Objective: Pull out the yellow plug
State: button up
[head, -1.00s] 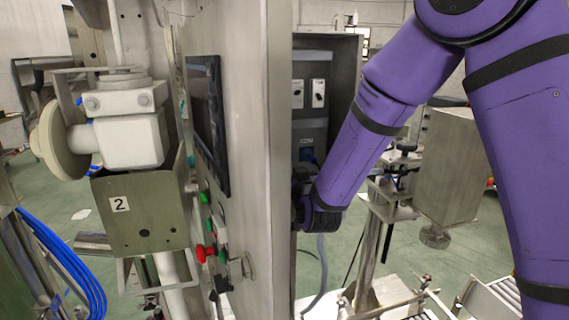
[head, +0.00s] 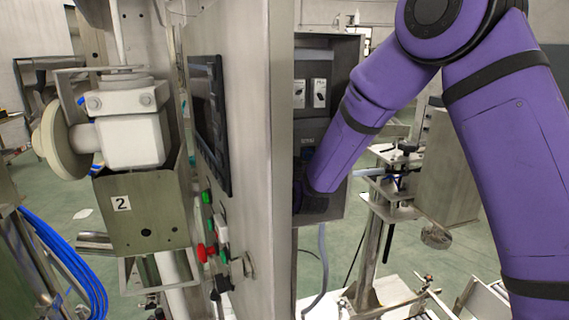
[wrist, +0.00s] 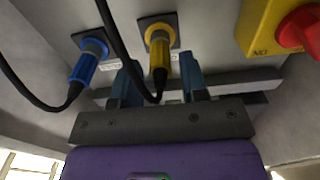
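The yellow plug (wrist: 159,62) sits in a square wall socket (wrist: 158,29) in the wrist view, with a black cable curving up from its lower end. My gripper (wrist: 158,68) is open. Its two blue fingers stand on either side of the yellow plug, with gaps visible between them and it. I cannot tell how deep the fingers reach relative to it. In the head view my gripper and the yellow plug are hidden behind my purple arm and the panel edge.
A blue plug (wrist: 88,62) with a black cable sits left of the yellow one. A yellow box with a red knob (wrist: 301,29) is close on the right. In the head view, the grey open box (head: 344,60) holds white switches (head: 319,93) beside a tall steel panel (head: 255,150).

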grip_shut()
jog(key=shift+s+d, duration=0.1)
jog(key=shift+s, duration=0.6)
dwell(0.6)
jog(key=shift+s+d, duration=0.2)
jog(key=shift+s, duration=0.65)
jog(key=shift+s+d, duration=0.15)
jog(key=shift+s, duration=0.65)
jog(key=shift+s, duration=0.1)
